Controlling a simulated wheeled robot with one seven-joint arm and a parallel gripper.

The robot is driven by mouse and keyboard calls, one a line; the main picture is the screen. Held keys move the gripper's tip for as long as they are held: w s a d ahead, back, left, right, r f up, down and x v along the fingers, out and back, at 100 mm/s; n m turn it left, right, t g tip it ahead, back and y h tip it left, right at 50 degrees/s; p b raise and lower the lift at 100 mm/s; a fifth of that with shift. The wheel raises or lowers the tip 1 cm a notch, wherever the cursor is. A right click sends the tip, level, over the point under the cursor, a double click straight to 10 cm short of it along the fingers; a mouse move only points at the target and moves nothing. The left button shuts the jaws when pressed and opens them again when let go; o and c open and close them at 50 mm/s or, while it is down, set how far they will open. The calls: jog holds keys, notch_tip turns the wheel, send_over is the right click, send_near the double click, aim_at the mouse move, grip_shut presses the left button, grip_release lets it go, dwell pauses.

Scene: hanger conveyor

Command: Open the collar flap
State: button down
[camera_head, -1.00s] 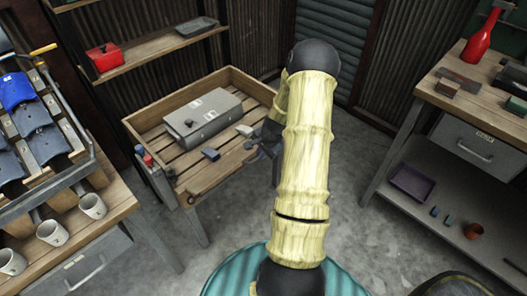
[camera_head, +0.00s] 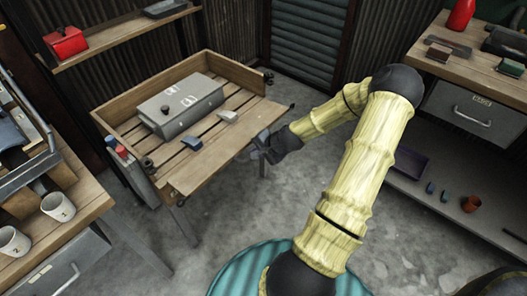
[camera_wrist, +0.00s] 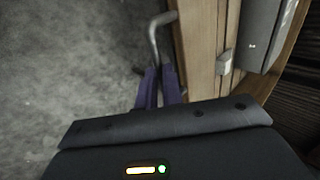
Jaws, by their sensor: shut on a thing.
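A wooden tray table (camera_head: 124,108) with a slatted floor stands left of centre in the head view. The collar flap (camera_head: 222,150) is the light board along its near side; its exact tilt is hard to judge. My gripper (camera_head: 262,150) is just outside the flap, toward its right end. In the wrist view, my gripper's purple fingers (camera_wrist: 160,90) are shut on a bent grey handle (camera_wrist: 154,35) beside the flap's wooden edge (camera_wrist: 190,50).
A grey metal box (camera_head: 180,104), a blue block (camera_head: 192,143) and a pale block (camera_head: 228,116) lie in the tray. A bench with mugs (camera_head: 58,207) stands left. A workbench with a drawer (camera_head: 470,112) stands right. The concrete floor (camera_head: 225,225) before the tray is clear.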

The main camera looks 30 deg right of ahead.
jog(key=c, duration=2)
grip_release()
jog(key=shift+d+r, duration=0.1)
jog(key=o, duration=0.5)
jog(key=p+v, duration=0.4)
jog(key=v, duration=1.3)
jog(key=shift+s, duration=0.2)
jog(key=shift+r, duration=0.1)
